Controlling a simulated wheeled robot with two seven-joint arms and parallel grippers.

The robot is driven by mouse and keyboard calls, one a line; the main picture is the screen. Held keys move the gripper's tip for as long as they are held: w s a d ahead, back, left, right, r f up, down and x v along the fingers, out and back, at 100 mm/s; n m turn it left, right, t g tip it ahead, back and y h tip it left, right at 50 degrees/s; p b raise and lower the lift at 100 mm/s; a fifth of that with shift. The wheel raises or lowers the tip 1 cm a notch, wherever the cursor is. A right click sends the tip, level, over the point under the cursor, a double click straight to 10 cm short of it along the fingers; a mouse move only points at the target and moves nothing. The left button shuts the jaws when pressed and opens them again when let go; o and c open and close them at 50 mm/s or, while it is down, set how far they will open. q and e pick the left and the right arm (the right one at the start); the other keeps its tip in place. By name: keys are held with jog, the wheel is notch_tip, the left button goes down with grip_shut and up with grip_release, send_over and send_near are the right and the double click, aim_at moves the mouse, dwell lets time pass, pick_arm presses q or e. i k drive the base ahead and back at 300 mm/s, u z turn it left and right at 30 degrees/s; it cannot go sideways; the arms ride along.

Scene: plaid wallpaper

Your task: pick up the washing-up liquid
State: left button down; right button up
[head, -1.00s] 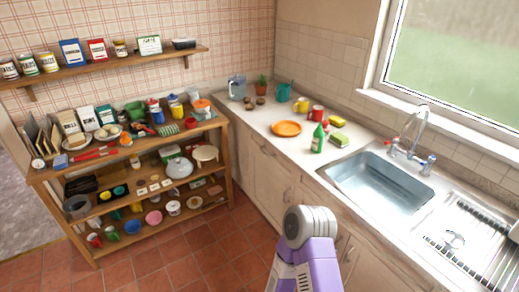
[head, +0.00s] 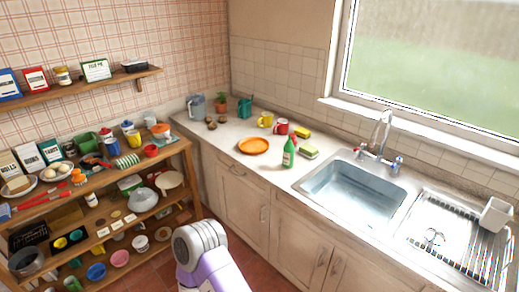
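The washing-up liquid (head: 289,153) is a green bottle with a red cap. It stands upright on the worktop, left of the sink, between an orange plate and the sponges. One of my arms shows at the bottom of the head view, a purple and white link with a grey rounded end, well below and apart from the bottle. I cannot tell which arm it is. Neither gripper shows in the head view.
The metal sink (head: 352,188) lies right of the bottle, with a tap (head: 381,137) behind it. An orange plate (head: 253,146), a red mug (head: 281,127), a yellow mug (head: 265,120) and sponges (head: 308,152) surround the bottle. Crowded shelves stand at left. The worktop's front edge is clear.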

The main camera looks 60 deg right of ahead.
aim_at(289, 148)
jog(key=z, duration=0.15)
jog(key=i, duration=2)
jog(key=z, duration=1.5)
jog(key=i, duration=0.95)
jog(key=z, duration=1.15)
